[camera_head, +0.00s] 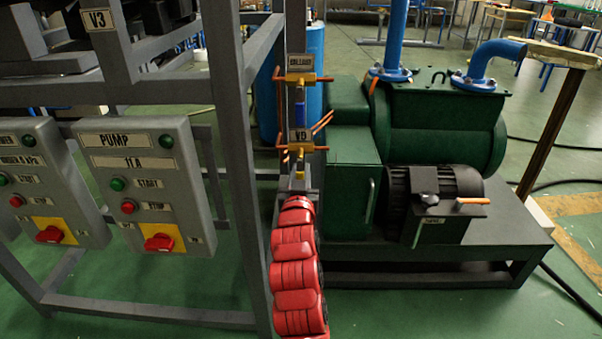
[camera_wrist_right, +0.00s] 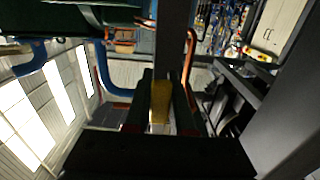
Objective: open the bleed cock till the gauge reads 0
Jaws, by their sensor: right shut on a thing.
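My red right arm rises from the bottom middle of the head view, and its gripper (camera_head: 300,165) is just below the lower brass cock (camera_head: 300,147), whose label seems to read V0 or VD. In the right wrist view, the dark fingers of the right gripper (camera_wrist_right: 161,100) are shut on a yellow brass piece (camera_wrist_right: 160,103). I cannot tell how far the cock is turned. A second brass cock (camera_head: 299,78), its label seemingly reading BALLAST, is above it on the same line. No gauge face is readable. My left gripper is not in view.
A grey frame post (camera_head: 252,180) stands close left of the arm. The green pump (camera_head: 440,125) with its dark motor and stand is to the right. Control boxes, including the PUMP box (camera_head: 140,180), hang at the left. Blue pipes rise behind.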

